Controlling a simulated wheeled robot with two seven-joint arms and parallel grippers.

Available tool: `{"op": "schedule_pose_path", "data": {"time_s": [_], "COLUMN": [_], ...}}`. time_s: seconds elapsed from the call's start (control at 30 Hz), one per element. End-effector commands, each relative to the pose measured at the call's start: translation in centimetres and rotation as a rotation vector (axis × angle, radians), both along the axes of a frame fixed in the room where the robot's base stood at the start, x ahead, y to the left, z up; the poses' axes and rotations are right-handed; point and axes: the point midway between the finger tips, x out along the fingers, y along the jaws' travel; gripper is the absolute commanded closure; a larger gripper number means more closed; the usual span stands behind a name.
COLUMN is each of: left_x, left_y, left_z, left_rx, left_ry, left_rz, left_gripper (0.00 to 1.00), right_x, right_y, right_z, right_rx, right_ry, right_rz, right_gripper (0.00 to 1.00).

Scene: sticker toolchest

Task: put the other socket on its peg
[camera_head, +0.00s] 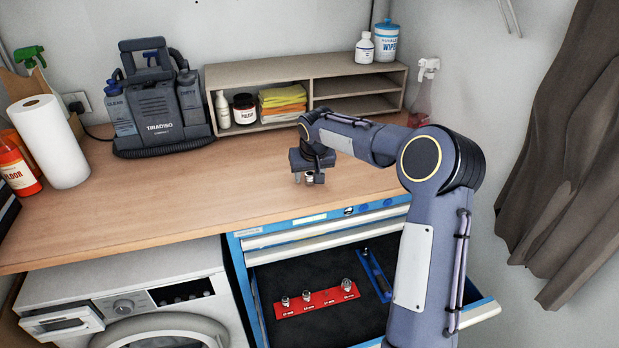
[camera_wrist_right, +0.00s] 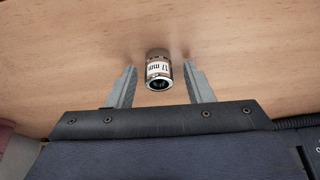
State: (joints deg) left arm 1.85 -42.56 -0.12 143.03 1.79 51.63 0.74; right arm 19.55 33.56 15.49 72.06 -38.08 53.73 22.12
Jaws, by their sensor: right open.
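A chrome socket (camera_wrist_right: 158,74) with a white label that appears to read 17 mm is on the wooden worktop in the right wrist view. My right gripper (camera_wrist_right: 160,70) is open, one finger on each side of the socket, with a gap to each. In the head view the right gripper (camera_head: 310,176) points down at the worktop, partly covering the socket. A red rail (camera_head: 317,302) lies in the open drawer and carries several chrome pieces; labels along its front are too small to read surely. My left gripper is not in view.
The open drawer (camera_head: 290,270) has a dark liner and a blue rail (camera_head: 374,275) at its right. A grey shelf (camera_head: 232,82) stands at the worktop's back, with a cleaning machine (camera_head: 157,108) to its left. The worktop (camera_head: 190,195) left of the gripper is clear.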

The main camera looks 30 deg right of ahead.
Motion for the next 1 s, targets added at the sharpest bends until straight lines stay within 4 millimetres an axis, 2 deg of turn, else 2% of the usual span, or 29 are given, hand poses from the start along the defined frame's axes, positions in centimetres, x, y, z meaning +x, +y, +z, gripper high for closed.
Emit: {"op": "schedule_pose_path", "data": {"time_s": [0.07, 0.37, 0.77, 0.93, 1.0], "left_x": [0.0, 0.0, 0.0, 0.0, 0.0], "left_y": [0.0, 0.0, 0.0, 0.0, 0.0], "left_z": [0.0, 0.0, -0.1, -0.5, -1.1], "left_rx": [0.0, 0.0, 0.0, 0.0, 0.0], "left_ry": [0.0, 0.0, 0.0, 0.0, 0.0], "left_rz": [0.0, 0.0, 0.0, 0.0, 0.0], "left_gripper": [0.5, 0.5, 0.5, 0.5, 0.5], "right_x": [0.0, 0.0, 0.0, 0.1, -0.7], "right_y": [0.0, 0.0, 0.0, 0.0, 0.3], "right_z": [0.0, 0.0, 0.8, 2.9, 4.0], "right_rx": [0.0, 0.0, -0.001, -0.001, -0.002], "right_ry": [0.0, 0.0, -0.001, -0.004, -0.006], "right_rz": [0.0, 0.0, 0.0, -0.001, 0.001], "right_gripper": [0.6, 0.99, 1.0, 1.0, 1.0]}}
